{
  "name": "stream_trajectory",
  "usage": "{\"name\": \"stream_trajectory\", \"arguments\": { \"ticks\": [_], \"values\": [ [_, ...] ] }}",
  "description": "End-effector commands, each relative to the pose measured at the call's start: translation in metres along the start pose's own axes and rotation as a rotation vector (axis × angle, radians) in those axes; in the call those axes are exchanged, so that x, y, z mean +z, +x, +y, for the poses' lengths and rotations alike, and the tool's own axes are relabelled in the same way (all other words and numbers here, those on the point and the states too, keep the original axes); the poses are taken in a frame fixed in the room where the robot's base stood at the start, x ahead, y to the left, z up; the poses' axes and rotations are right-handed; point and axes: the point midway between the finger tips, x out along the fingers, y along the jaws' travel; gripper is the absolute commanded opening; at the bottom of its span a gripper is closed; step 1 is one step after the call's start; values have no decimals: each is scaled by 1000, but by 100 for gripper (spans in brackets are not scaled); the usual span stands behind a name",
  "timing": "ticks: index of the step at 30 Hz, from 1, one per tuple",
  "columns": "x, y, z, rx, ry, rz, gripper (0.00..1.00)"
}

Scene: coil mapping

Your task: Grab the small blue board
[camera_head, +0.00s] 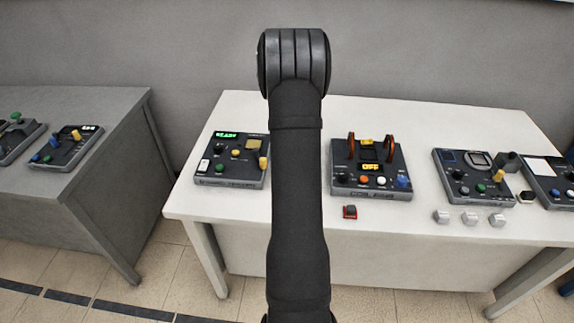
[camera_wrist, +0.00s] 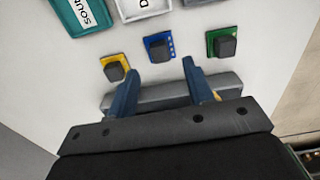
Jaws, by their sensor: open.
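The small blue board (camera_wrist: 170,46) lies on the white surface in the wrist view, with a dark block on top of it. My gripper (camera_wrist: 160,68) is open, and its two blue-grey fingers point toward the blue board. The board shows just beyond the fingertips, roughly in line with the gap between them. Nothing shows between the fingertips. In the head view my arm stands in front of part of the scene, and I cannot make out the gripper or the blue board there.
A yellow board (camera_wrist: 108,62) lies left of the blue one and a green board (camera_wrist: 211,38) right of it. A teal labelled box (camera_wrist: 82,18) and a white one (camera_wrist: 140,8) lie beyond. The white table (camera_head: 300,205) bears several consoles and a small red board (camera_head: 349,216).

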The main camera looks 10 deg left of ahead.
Motion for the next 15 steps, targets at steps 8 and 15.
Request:
{"name": "stream_trajectory", "arguments": {
  "ticks": [8,15],
  "values": [
    [1,32,-1,-4,0,0,47],
    [1,52,-1,0,0,0,47]
  ]
}}
